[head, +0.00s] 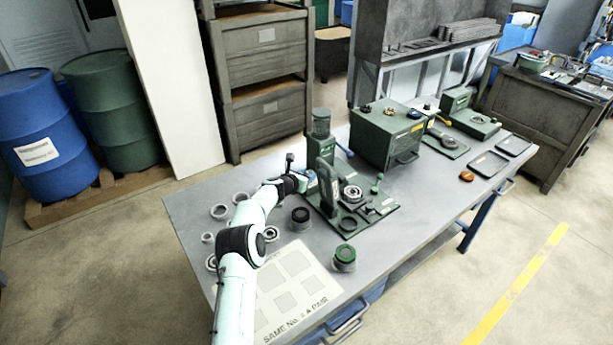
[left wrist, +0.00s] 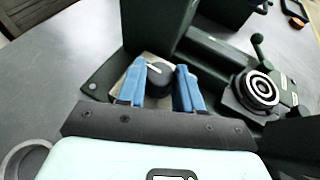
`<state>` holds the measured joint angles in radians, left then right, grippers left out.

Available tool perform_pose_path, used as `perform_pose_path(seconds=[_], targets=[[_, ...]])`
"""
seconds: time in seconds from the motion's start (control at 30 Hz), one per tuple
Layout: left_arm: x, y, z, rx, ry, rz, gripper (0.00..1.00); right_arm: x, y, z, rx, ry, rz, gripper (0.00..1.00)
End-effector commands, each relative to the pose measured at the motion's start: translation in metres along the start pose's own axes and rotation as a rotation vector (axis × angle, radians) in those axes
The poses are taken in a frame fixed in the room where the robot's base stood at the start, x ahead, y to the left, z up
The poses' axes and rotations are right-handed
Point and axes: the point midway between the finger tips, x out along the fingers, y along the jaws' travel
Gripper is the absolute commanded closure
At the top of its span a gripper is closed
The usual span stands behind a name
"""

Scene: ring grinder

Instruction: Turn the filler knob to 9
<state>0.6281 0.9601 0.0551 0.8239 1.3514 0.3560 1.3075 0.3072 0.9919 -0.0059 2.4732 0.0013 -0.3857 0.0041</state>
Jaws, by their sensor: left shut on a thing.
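The filler knob (left wrist: 160,72) is a round black knob with a white pointer line, seen in the left wrist view. The line points to the upper left there. My left gripper (left wrist: 160,90) has its two blue fingers on either side of the knob and is shut on it. In the head view my left gripper (head: 308,181) reaches to the left side of the green ring grinder (head: 326,172). The knob is hidden there behind my gripper. No number on the dial can be read. My right gripper is not in view.
Several metal rings (head: 220,211) lie on the table left of the grinder. A black jar (head: 300,217) and a green-topped jar (head: 345,254) stand in front. A green box (head: 388,142) stands behind right. A printed mat (head: 322,290) lies at the front edge.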

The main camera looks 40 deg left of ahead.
Motion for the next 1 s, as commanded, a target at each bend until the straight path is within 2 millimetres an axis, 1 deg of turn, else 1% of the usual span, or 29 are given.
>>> perform_pose_path(seconds=[0.03,0.3,0.7,0.73,0.77,0.8,1.0], targets=[[-0.0004,0.0026,0.0041,0.017,-0.006,-0.022,0.96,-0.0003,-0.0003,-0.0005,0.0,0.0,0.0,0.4],[-0.0004,0.0032,0.005,0.058,-0.003,-0.135,0.96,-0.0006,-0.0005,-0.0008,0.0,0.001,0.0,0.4],[-0.0012,0.0027,0.0052,0.064,0.0,-0.153,0.96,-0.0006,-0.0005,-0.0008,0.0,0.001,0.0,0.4],[-0.0012,0.0027,0.0052,0.064,0.0,-0.153,0.62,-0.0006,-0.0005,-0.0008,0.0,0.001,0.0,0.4],[-0.0012,0.0027,0.0052,0.064,0.0,-0.153,0.52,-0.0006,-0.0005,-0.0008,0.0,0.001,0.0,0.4],[-0.0012,0.0026,0.0049,0.065,0.001,-0.154,0.4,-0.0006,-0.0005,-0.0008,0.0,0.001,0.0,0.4],[-0.0009,0.0023,0.0029,0.065,0.004,-0.155,0.4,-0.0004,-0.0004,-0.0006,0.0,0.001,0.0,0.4]])
